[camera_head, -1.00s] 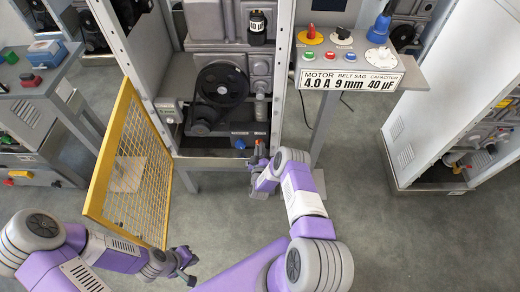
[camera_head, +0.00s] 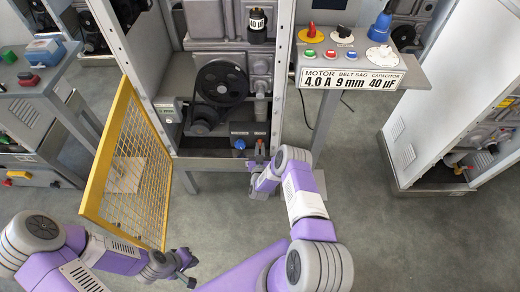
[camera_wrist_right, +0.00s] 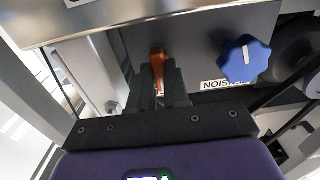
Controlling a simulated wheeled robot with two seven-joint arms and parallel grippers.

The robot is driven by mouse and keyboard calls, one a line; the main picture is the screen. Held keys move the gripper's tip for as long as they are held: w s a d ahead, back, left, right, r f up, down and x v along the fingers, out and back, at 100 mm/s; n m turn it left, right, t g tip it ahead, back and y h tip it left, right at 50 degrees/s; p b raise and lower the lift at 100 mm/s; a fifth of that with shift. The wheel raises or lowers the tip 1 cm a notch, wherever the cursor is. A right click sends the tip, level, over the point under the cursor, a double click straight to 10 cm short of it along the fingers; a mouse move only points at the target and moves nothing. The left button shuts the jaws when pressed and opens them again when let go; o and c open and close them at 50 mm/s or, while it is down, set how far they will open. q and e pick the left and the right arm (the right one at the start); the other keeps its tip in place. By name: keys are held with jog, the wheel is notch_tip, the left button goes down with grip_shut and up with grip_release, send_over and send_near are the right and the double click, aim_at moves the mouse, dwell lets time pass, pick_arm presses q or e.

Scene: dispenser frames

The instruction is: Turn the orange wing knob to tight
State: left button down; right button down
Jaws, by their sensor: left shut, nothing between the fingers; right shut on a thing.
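The orange wing knob (camera_wrist_right: 158,58) shows in the right wrist view between the fingertips of my right gripper (camera_wrist_right: 163,82). The fingers are shut on it and hide part of it. In the head view my right gripper (camera_head: 260,158) is at the lower right of the machine's open bay, and only a small bit of orange shows there. My left gripper (camera_head: 187,272) is shut and empty, low in the head view, away from the machine. No tight mark is readable beside the orange knob.
A blue knob (camera_wrist_right: 244,58) sits right of the orange one, above a partly hidden label. A belt and black pulley (camera_head: 222,83) are close by. A yellow mesh guard (camera_head: 125,170) stands open at left. A control shelf (camera_head: 362,78) juts out at right.

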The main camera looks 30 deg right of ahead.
dwell(0.5)
jog(key=c, duration=1.1)
grip_release()
jog(key=shift+s, duration=0.15)
jog(key=p+v, duration=0.2)
jog(key=v, duration=0.5)
jog(key=shift+s+p, duration=0.2)
jog(key=shift+p, duration=0.2)
jog(key=shift+a, duration=0.15)
